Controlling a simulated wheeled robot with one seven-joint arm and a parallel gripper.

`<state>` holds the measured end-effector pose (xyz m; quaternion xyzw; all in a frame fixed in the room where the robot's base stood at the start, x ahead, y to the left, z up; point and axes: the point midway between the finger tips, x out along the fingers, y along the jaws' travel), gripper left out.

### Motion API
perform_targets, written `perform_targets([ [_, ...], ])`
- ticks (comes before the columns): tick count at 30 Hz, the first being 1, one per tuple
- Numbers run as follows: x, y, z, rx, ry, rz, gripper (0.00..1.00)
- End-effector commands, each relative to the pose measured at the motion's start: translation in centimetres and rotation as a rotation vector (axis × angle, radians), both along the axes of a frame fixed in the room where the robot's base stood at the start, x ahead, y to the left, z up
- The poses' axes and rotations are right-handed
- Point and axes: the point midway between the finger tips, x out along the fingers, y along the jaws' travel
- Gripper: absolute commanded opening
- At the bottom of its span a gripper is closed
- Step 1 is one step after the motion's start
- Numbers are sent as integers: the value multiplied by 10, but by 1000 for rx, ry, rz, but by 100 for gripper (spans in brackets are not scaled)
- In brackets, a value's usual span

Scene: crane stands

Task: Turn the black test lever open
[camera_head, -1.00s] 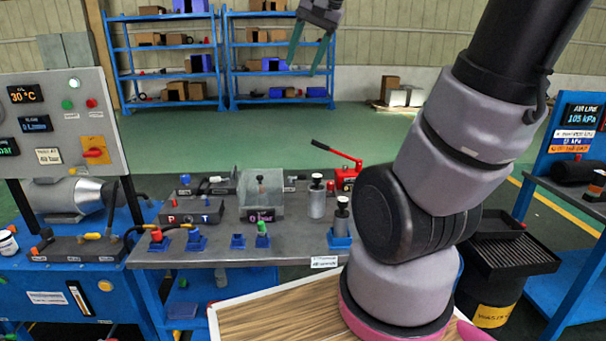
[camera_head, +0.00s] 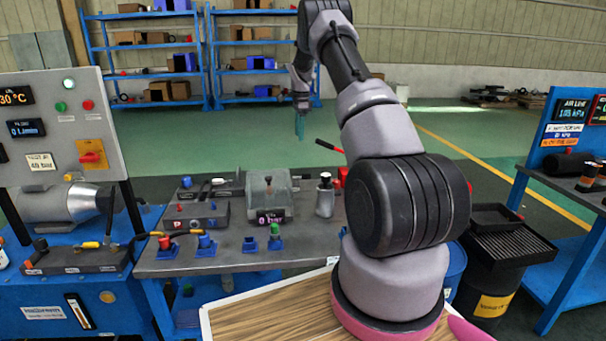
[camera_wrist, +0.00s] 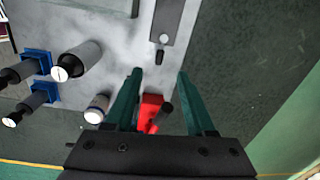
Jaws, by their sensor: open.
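My gripper (camera_head: 302,125) hangs above the far side of the grey bench (camera_head: 225,262) in the head view, fingers pointing down. In the wrist view its two green fingers are apart with nothing between the tips (camera_wrist: 160,74). A small grey block with a short dark lever (camera_wrist: 162,56) lies just past the fingertips, apart from them. This may be the black test lever; no label on it is readable. In the head view, what looks like this block (camera_head: 296,178) shows small behind the clear box.
A red hand pump (camera_wrist: 150,112) lies below the fingers in the wrist view; my arm covers most of it in the head view. Silver-and-black cylinders (camera_wrist: 78,62) stand nearby. The clear box (camera_head: 268,196), valve blocks and blue holders occupy the bench.

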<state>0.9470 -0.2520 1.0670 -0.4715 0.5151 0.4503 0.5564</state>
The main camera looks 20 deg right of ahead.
Motion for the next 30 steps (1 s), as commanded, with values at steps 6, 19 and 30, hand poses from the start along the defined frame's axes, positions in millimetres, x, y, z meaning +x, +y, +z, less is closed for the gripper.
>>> perform_targets([
  [6,13,-18,-69,-9,56,-110,55],
  [19,13,-22,-133,-10,69,-132,55],
  [30,14,-21,-184,-10,66,-130,55],
])
